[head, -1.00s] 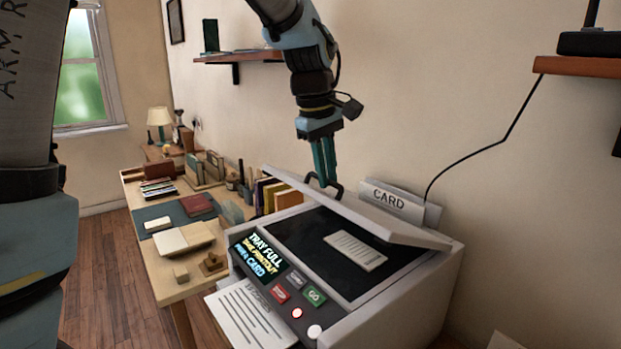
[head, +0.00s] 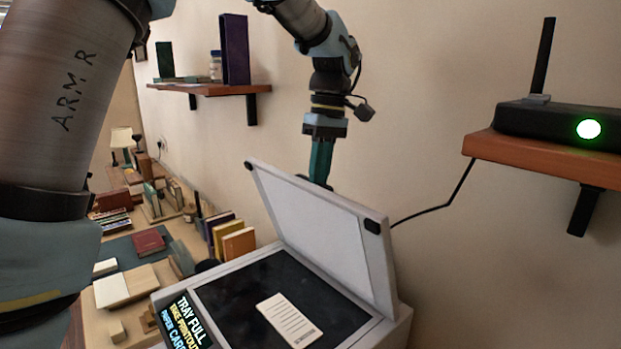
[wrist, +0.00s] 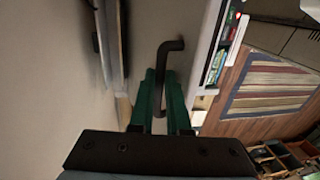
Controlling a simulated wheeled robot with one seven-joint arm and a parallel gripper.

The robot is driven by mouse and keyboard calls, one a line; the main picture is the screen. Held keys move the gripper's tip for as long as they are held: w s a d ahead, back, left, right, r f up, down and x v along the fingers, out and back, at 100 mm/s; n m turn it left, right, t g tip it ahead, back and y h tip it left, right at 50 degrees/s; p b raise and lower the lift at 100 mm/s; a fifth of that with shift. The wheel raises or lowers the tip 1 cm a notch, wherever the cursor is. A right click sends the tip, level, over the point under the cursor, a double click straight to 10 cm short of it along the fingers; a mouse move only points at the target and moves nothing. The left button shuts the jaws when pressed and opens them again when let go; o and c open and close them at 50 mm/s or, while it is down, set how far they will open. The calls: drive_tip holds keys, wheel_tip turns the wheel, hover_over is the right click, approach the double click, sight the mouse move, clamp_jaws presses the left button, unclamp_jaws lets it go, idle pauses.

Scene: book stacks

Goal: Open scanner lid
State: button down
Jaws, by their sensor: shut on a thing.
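The scanner (head: 390,335) stands at the bottom of the head view. Its lid (head: 325,232) is raised steeply, hinged on the wall side, with its pale underside facing me. A card with printed lines (head: 290,320) lies on the dark glass (head: 240,295). My gripper (head: 320,180) is behind the lid's raised upper edge. In the wrist view my gripper (wrist: 163,115) is shut on the black lid handle (wrist: 172,46), which passes between the teal fingers. The handle is hidden behind the lid in the head view.
A wall shelf (head: 480,147) with a black router (head: 555,122) is at right, its cable running down behind the lid. Another shelf (head: 215,89) holds books at upper left. The desk (head: 100,322) at left carries books and boxes.

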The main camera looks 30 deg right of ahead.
drive_tip(key=shift+d+f, duration=0.1)
drive_tip(key=shift+d, duration=0.3)
drive_tip(key=c, duration=0.9)
unclamp_jaws()
drive_tip(key=shift+d, duration=0.15)
drive_tip(key=shift+w, duration=0.1)
drive_tip(key=r, duration=0.3)
drive_tip(key=d+r+b, duration=0.1)
drive_tip(key=r, duration=0.3)
drive_tip(key=d+r+b, duration=0.1)
drive_tip(key=r, duration=0.2)
drive_tip(key=shift+w+r, duration=0.15)
drive_tip(key=shift+r, duration=0.2)
